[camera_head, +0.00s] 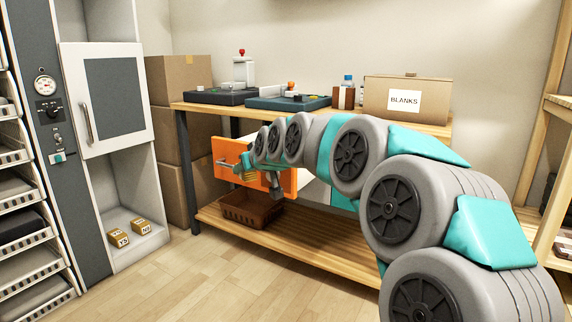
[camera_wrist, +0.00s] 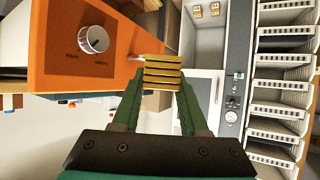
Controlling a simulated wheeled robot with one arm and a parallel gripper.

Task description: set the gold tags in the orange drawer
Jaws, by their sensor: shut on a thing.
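My gripper (camera_wrist: 160,88) has green fingers and is shut on a stack of several thin gold tags (camera_wrist: 163,72), held level between the fingertips. In the head view my gripper (camera_head: 252,170) and the gold tags (camera_head: 247,176) are in front of the orange drawer (camera_head: 226,148), under the bench top. The drawer's orange front has a bar handle (camera_head: 223,162) in the head view and a round knob (camera_wrist: 94,39) in the wrist view. The tags look close beside the front; I cannot tell whether they touch it. The drawer's inside is hidden.
A wooden bench (camera_head: 330,232) has a brown bin (camera_head: 250,208) on its lower shelf. Two labelled gold boxes (camera_head: 119,238) sit in the white cabinet (camera_head: 148,243) at left. A BLANKS carton (camera_head: 420,115) stands on top. The floor in front is clear.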

